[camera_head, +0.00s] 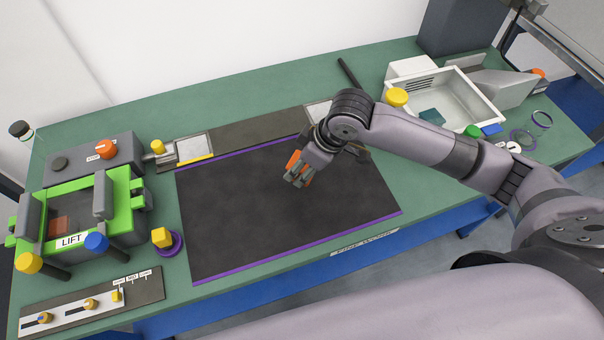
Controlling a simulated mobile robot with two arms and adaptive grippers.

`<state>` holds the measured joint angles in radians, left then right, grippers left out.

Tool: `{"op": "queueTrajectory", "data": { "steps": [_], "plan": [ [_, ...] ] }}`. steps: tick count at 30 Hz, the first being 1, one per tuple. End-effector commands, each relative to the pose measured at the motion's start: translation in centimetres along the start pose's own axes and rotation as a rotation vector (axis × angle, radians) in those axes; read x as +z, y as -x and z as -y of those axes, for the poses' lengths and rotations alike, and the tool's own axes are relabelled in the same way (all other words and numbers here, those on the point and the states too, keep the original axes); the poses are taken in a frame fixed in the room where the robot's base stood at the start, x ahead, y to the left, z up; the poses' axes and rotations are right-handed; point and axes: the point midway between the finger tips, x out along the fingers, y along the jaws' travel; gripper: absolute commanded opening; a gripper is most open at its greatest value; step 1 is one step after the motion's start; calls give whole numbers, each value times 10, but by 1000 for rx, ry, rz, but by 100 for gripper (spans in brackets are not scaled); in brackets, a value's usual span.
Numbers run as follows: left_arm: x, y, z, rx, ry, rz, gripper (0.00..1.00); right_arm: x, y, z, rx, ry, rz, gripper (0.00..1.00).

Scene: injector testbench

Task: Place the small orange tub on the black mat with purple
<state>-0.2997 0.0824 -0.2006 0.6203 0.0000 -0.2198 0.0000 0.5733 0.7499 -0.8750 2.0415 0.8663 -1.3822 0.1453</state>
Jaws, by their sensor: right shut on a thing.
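The black mat (235,220) with purple edges lies flat on the green bench, in the middle of the view. My right arm reaches in from the right, and my right gripper (298,180) points down over the middle of the mat. It is shut on the small orange tub (293,159), which shows only as orange patches around the fingers. The rest of the tub is hidden by the gripper. I cannot tell whether the tub touches the mat or is held just above it. My left gripper is out of view.
A green-framed lift fixture (122,205) and a yellow knob on a purple base (163,240) stand left of the mat. A slider panel (90,305) lies at front left. A white tray (455,100) stands at back right. Most of the mat is clear.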

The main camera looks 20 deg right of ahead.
Motion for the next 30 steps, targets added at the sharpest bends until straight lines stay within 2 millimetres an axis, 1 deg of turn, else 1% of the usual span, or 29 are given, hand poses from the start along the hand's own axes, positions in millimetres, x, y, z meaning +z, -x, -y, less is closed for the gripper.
{"op": "queueTrajectory", "data": {
  "steps": [2,7,10,22,23,30],
  "plan": [
    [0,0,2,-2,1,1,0,2,-6,0,-1,0,-1,14],
    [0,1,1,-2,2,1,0,12,-30,1,-2,-2,1,14],
    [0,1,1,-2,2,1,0,16,-39,1,-1,0,-1,14],
    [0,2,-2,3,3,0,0,18,-44,0,0,0,-1,14],
    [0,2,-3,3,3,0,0,18,-44,0,0,0,-1,45],
    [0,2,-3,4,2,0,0,18,-44,0,0,0,-1,61]
  ]
}}
